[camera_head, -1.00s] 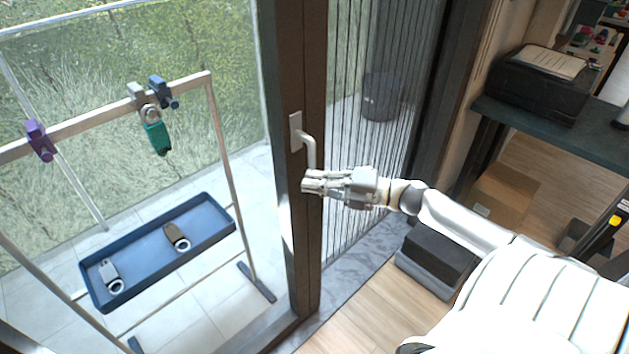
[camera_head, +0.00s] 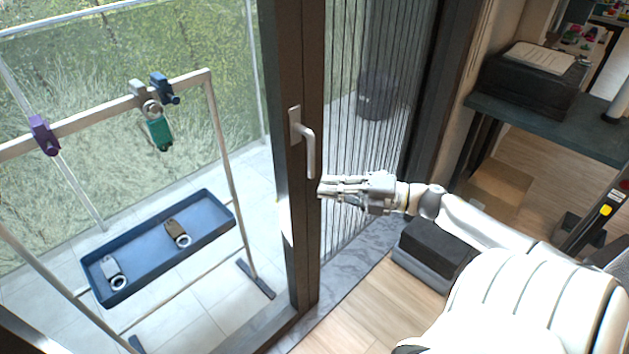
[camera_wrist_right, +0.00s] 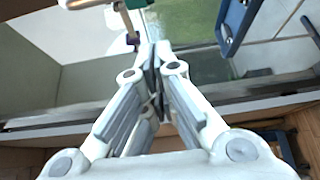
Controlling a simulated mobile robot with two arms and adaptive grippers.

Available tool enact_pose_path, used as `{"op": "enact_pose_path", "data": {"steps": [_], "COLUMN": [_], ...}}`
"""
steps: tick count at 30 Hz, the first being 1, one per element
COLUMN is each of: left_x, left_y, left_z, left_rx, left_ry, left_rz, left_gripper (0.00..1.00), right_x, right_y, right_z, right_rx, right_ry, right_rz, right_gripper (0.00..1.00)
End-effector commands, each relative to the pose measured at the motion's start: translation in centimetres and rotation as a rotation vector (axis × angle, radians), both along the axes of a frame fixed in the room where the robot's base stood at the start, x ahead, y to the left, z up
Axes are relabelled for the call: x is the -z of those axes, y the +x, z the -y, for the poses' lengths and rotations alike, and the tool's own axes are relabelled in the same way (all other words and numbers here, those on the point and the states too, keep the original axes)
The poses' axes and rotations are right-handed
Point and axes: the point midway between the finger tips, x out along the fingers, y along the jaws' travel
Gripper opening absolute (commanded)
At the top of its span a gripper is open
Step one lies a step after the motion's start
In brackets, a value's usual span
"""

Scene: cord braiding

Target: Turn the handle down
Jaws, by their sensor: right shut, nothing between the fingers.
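The light grey handle (camera_head: 309,152) is on the dark door frame (camera_head: 304,235), and its lever hangs down from its mounting plate. My right gripper (camera_head: 322,187) is shut and empty. Its fingertips are just below and slightly right of the lever's lower end in the head view, and I see a small gap between them. In the right wrist view the fingers (camera_wrist_right: 153,52) are together with nothing held between them. My left gripper is in neither view.
Behind the glass, a rack (camera_head: 85,122) carries several coloured clamps above a blue tray (camera_head: 222,232) holding two small parts. A dark box (camera_head: 438,246) sits on the floor at the right. A dark shelf (camera_head: 545,128) holds a black printer (camera_head: 527,88).

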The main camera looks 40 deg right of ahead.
Motion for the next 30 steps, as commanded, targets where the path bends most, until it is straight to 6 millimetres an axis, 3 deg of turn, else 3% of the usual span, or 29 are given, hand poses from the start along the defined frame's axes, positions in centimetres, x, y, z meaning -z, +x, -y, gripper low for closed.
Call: {"op": "enact_pose_path", "data": {"steps": [3, 9, 30], "left_x": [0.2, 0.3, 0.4], "left_y": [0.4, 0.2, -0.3], "left_z": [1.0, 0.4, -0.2], "left_rx": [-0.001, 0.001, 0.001], "left_ry": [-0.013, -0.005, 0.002], "left_rz": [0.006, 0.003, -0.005], "left_gripper": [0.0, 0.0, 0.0], "right_x": [0.2, 0.1, 0.1], "right_y": [-1.5, -3.0, -3.3], "right_z": [1.0, 2.1, 2.4], "right_rx": [0.001, 0.0, 0.003], "right_ry": [-0.001, 0.0, 0.002], "right_rz": [-0.003, -0.001, -0.002], "right_gripper": [0.0, 0.0, 0.0]}}
